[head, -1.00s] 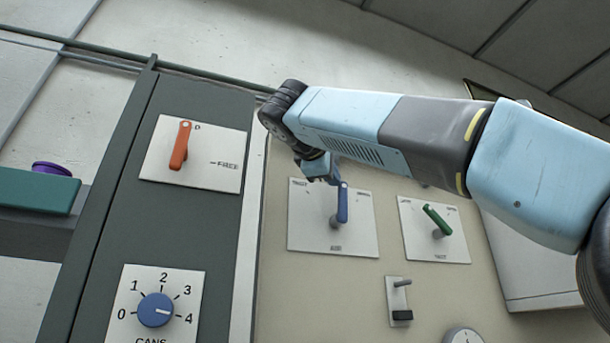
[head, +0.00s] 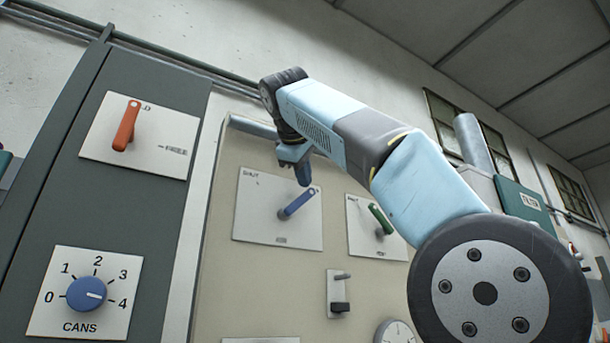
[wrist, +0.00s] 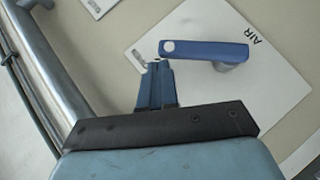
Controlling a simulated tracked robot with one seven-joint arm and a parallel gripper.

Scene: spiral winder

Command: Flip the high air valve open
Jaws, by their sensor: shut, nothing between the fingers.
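The air valve is a blue lever (head: 298,203) on a white plate (head: 262,222) on the beige panel. The plate reads "SHUT" at its upper left. The lever slants from its pivot at lower left up to its tip at upper right. My gripper (head: 304,183) is shut and empty, just above the lever's tip. In the wrist view the closed fingers (wrist: 157,64) are beside the white-dotted tip of the lever (wrist: 205,50); I cannot tell whether they touch. The plate there (wrist: 262,95) shows the word "AIR".
A green lever (head: 380,218) on its own plate is close on the right. A small grey switch (head: 340,292) and a gauge (head: 396,333) are below. An orange lever (head: 126,126) and the CANS knob (head: 87,294) are on the dark cabinet at left. A grey pipe (head: 250,126) runs above the plate.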

